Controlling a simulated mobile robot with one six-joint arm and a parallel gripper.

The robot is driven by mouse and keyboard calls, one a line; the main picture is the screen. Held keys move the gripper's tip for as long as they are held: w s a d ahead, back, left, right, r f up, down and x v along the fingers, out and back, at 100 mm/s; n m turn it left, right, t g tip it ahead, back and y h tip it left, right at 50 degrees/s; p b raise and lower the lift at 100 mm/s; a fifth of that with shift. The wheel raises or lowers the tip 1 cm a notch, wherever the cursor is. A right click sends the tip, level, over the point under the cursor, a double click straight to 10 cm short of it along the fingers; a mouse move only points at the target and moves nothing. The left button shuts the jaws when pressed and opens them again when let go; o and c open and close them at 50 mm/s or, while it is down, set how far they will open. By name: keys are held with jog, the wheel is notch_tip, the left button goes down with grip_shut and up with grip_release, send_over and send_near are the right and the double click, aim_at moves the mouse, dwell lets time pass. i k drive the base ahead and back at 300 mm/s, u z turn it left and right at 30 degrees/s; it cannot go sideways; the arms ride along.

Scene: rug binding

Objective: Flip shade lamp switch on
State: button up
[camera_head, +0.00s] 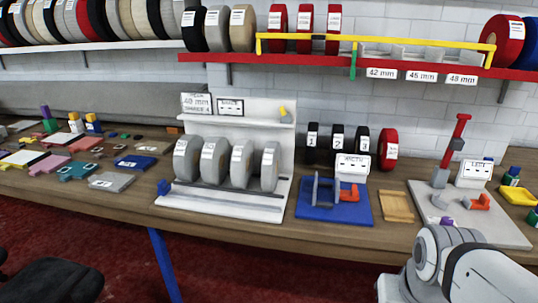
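I cannot pick out a shade lamp or its switch for certain. A grey board (503,236) at the right end of the bench carries an upright red and grey post (452,150), a white label card (474,174), an orange piece (479,202) and a small purple piece (447,221). I cannot tell whether any of these is the lamp or the switch. My white and grey arm fills the lower right corner and hides the board's front edge. My gripper is not in view.
A wooden bench (240,226) runs across, with a white stand (236,150) of grey rolls and a blue base (311,208). Samples lie at left. A red-edged shelf (300,62) with a yellow bar (400,41) hangs above. A dark chair (60,283) is lower left.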

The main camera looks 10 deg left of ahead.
aim_at(284, 112)
jog(key=k, duration=0.6)
jog(key=u, duration=0.6)
jog(key=i, duration=1.6)
jog(key=z, duration=0.55)
